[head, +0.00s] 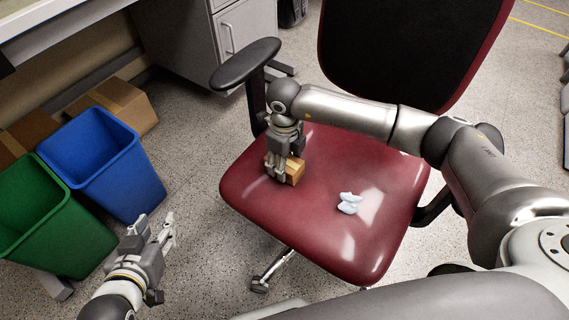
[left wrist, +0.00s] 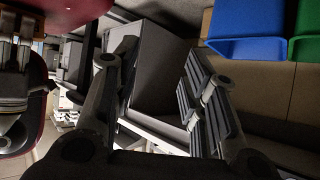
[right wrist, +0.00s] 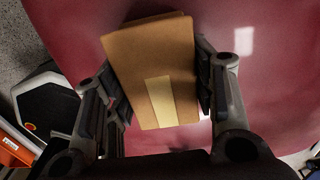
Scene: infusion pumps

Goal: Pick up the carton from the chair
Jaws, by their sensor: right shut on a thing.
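A small brown carton (head: 293,171) with a pale tape strip is at the left part of the red chair seat (head: 325,225). My right gripper (head: 279,172) points down onto it from above. In the right wrist view the carton (right wrist: 152,72) sits between both fingers of my right gripper (right wrist: 158,105), which is shut on it. Whether the carton still touches the seat I cannot tell. My left gripper (head: 160,232) is open and empty, low at the left beside the chair. Its spread fingers show in the left wrist view (left wrist: 155,95).
A pale crumpled item (head: 349,203) lies on the seat. The chair's armrest (head: 245,63) stands close behind my right gripper. A blue bin (head: 105,165), a green bin (head: 45,215) and a cardboard box (head: 118,103) stand at the left. A grey cabinet (head: 235,40) is at the back.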

